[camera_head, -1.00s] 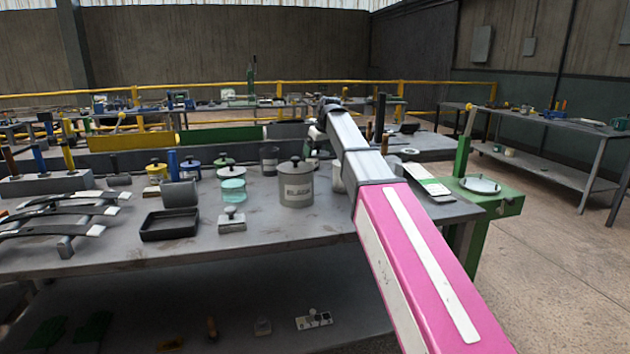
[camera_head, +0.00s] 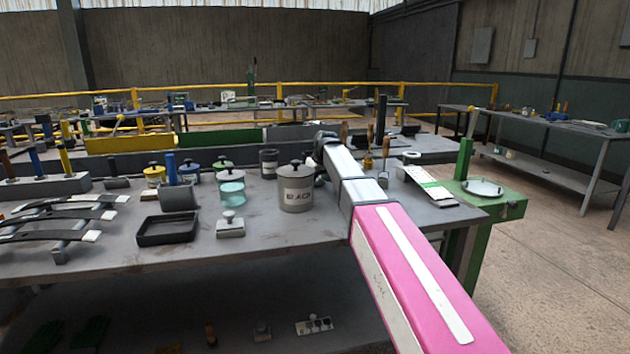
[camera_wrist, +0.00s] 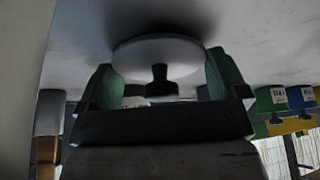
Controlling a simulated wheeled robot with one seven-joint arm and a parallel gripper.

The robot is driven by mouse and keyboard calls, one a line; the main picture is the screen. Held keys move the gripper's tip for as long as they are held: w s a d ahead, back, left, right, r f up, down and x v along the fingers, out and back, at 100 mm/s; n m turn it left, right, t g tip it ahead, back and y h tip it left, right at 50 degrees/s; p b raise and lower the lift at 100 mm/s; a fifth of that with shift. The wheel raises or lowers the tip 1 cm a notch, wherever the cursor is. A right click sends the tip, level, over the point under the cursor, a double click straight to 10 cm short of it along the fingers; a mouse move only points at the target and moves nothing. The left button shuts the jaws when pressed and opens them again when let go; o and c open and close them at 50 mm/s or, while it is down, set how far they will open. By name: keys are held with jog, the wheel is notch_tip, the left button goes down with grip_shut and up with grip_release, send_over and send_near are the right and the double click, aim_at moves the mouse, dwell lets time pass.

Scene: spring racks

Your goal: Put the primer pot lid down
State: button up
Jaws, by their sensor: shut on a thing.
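The lid (camera_wrist: 140,52) shows in the wrist view as a pale round disc with a dark knob at its middle. My gripper (camera_wrist: 160,64) has a green finger on each side of the disc and is shut on it. A dark shadow surrounds the disc on the grey table surface, so the lid is close to the table; I cannot tell whether it touches. I cannot tell which pot is the primer pot.
Yellow (camera_head: 154,175), blue (camera_head: 189,171) and green pots (camera_head: 223,164) stand further left. A black tray (camera_head: 167,230) lies near the front edge. A white-and-green board (camera_head: 428,186) lies right of my arm.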

jog(key=shift+f, duration=0.5)
jog(key=o, duration=0.6)
jog(key=shift+s+d+f, duration=0.1)
jog(key=shift+s+f, duration=0.05)
jog(key=shift+f, duration=0.05)
jog(key=shift+r, duration=0.55)
jog(key=v, duration=1.2)
